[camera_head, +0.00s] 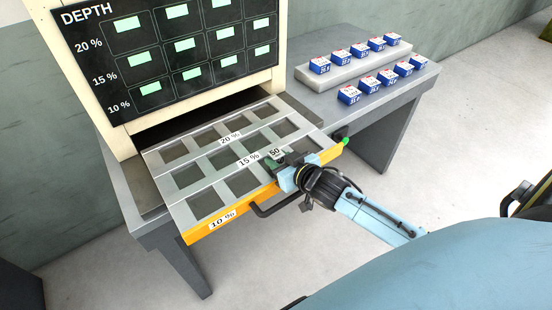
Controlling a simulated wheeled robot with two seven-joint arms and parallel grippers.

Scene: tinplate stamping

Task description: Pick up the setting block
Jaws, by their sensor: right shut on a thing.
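My right gripper (285,170) reaches in from the right over the front right part of the open drawer. It is shut on a small dark green block that carries a white label reading 50, which I take as the setting block (274,155). The jaws hide much of the block. It is at a right-hand pocket of the drawer tray (191,188); I cannot tell whether it still sits in the pocket or is raised. My left gripper is not in view.
The drawer has an orange front with a black handle (268,210) and labels for 10, 15 and 20 %. A depth board (125,40) with green lights stands behind. Several small blue and white boxes (349,95) stand at the right on the grey bench (330,104), some on a raised step.

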